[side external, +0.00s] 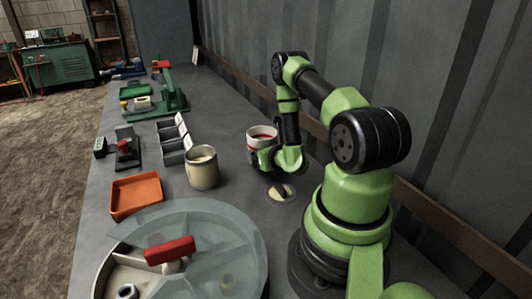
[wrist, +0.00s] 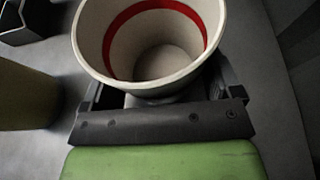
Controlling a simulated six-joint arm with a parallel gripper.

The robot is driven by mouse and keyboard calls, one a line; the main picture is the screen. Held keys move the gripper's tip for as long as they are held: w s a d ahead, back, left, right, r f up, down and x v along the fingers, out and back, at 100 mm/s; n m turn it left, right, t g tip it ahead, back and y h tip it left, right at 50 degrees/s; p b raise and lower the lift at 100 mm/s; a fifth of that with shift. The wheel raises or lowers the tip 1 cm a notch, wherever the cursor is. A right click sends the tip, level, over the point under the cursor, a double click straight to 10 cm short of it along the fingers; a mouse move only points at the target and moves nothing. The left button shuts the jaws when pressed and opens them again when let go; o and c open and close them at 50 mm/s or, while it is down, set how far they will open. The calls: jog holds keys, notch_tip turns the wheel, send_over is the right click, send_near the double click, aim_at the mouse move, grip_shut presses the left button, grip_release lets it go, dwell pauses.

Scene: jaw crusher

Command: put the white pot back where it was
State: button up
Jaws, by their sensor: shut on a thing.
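The white pot (side external: 261,136) has a red band inside its rim and stands upright in my gripper (side external: 266,156). In the wrist view the white pot (wrist: 150,45) fills the top middle, and its inside looks empty there. My gripper (wrist: 160,95) is shut on the pot, with a jaw at each side of it. In the side view the pot appears above the bench, near a round pale disc (side external: 282,193) with a dark piece on it. I cannot tell exactly how high the pot is held.
A beige pot (side external: 202,172) stands left of my gripper. Grey bins (side external: 172,150) with white cards, an orange tray (side external: 136,195) and a green machine (side external: 170,98) are further left. A large translucent round cover (side external: 200,245) lies in front. The corrugated wall is close on the right.

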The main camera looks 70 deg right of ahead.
jog(key=o, duration=0.8)
jog(key=shift+o, duration=0.2)
jog(key=shift+r, duration=0.15)
jog(key=shift+v, duration=3.75)
